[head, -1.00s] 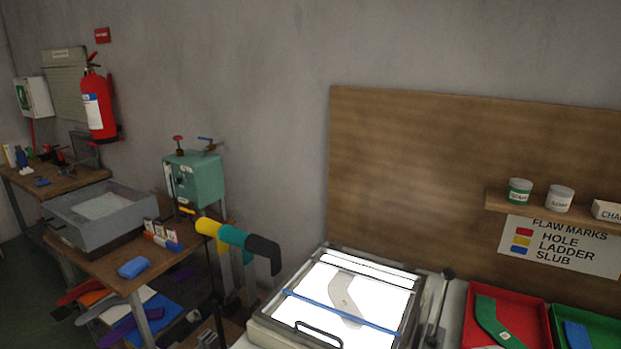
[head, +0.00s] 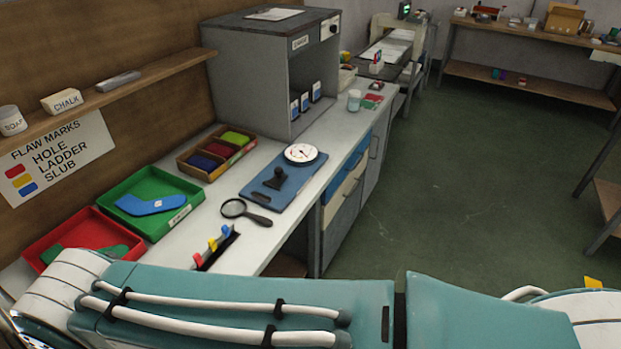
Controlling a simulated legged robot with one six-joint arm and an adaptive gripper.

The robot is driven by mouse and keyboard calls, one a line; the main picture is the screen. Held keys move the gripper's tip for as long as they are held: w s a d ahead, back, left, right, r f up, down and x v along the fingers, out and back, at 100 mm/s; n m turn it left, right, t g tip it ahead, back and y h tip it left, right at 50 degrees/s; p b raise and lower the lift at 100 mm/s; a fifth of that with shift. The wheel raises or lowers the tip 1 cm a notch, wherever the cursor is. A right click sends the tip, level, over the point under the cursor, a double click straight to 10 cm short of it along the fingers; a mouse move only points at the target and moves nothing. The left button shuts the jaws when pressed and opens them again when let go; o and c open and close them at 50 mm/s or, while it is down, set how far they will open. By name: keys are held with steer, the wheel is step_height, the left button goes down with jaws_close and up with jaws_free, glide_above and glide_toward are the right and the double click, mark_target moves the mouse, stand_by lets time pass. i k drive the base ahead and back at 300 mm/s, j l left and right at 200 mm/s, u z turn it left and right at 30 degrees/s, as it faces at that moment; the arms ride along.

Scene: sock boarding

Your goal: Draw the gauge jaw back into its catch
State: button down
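A gauge with a blue base board (head: 262,203) lies on the pale bench top, near the middle of the head view. A round white dial (head: 301,153) sits at its far end. A black jaw-like piece (head: 274,180) stands on the board nearer me, apart from the dial. Its catch is too small to make out. My arm crosses the bottom of the view, in front of the bench. My gripper is outside the view.
A magnifying glass (head: 246,212) lies beside the gauge, towards me. A green tray (head: 150,201) with a blue sock, a red tray (head: 83,238) and a wooden box of coloured pieces (head: 217,152) stand left. A grey cabinet (head: 272,66) stands behind. Green floor (head: 450,190) is open at right.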

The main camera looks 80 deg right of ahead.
mark_target(274, 184)
steer(key=z, duration=2.4)
steer(key=i+l, duration=0.4)
steer(key=i+l+u, duration=0.1)
steer(key=i+l, duration=0.25)
steer(key=l, duration=0.15)
